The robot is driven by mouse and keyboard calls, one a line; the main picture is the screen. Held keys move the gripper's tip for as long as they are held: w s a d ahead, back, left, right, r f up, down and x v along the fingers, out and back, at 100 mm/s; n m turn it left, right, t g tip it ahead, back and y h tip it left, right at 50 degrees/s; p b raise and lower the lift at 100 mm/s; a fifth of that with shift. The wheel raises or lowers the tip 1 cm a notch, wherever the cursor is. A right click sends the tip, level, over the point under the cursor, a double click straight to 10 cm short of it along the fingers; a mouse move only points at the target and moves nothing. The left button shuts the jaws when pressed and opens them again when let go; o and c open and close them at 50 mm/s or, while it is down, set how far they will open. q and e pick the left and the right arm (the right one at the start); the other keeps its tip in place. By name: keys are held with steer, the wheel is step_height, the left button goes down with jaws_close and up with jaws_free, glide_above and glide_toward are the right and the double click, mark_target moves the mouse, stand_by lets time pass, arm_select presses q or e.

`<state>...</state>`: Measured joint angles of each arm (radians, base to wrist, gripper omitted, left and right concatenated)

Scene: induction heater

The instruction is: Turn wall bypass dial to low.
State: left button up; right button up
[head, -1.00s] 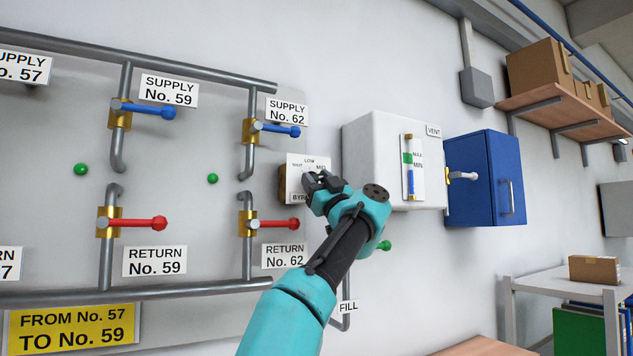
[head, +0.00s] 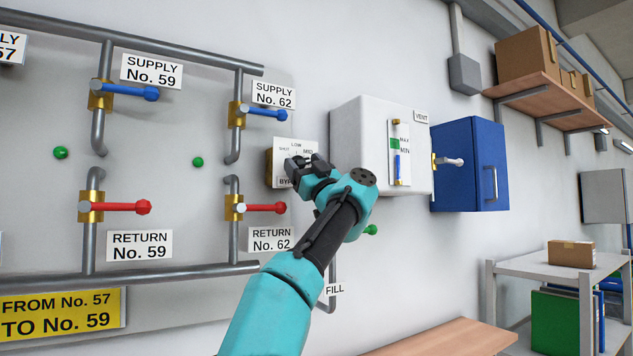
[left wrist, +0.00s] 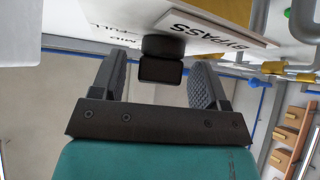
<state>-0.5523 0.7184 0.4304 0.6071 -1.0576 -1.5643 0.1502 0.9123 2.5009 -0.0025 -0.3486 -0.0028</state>
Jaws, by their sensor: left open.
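The bypass dial is a box on the wall with a white face plate (head: 284,157) marked SHUT, LOW and MID in the head view. MID, FULL and BYPASS show upside down on the plate (left wrist: 220,32) in the left wrist view. Its black knob (left wrist: 161,68) stands out from the plate. My left gripper (head: 305,166) is at the dial and hides part of its face. In the left wrist view its fingers (left wrist: 157,80) are apart, one on each side of the knob, with gaps visible. The knob's pointer setting cannot be made out. My right gripper is out of view.
A white box with a gauge (head: 368,135) and a blue cabinet (head: 468,165) are right of the dial. Pipes with blue valve handles (head: 268,113) and red valve handles (head: 265,208) are left of it. A shelf unit (head: 540,270) stands at the lower right.

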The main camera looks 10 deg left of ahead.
arm_select(q)
steer(key=shift+s, duration=0.1)
steer(key=v, duration=1.7)
steer(key=shift+d+f, duration=0.1)
